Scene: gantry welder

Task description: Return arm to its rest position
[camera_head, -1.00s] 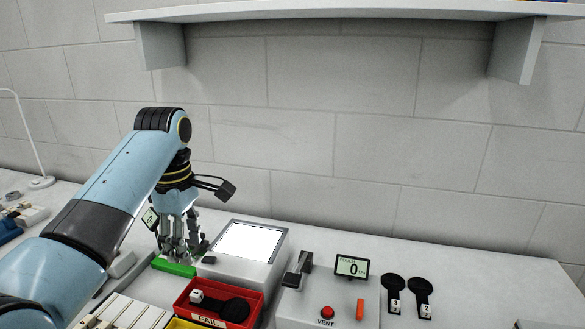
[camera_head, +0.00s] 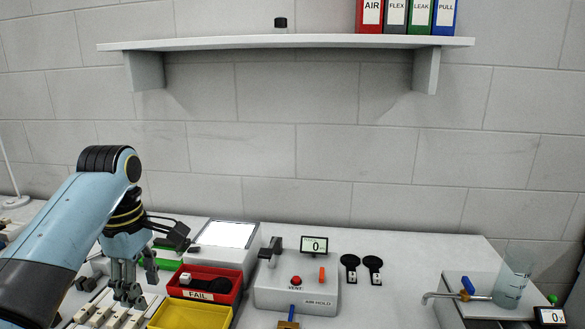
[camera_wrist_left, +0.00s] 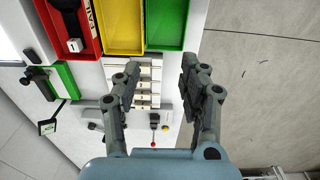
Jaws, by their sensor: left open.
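My left arm comes in from the left in the head view. Its gripper (camera_head: 128,290) points down above the rack of white blocks (camera_head: 92,316), left of the red FAIL bin (camera_head: 232,294). In the left wrist view the two fingers of the gripper (camera_wrist_left: 160,88) are spread apart with nothing between them. The white block rack (camera_wrist_left: 148,82) shows below and between the fingers. My right arm and right gripper are not in view.
A yellow bin (camera_head: 190,316) stands in front of the red bin. The grey AIR HOLD box (camera_head: 325,297), a display (camera_head: 314,245) and two black paddles (camera_head: 372,262) are to the right. A shelf (camera_head: 290,43) overhangs the back. A water beaker (camera_head: 510,285) stands far right.

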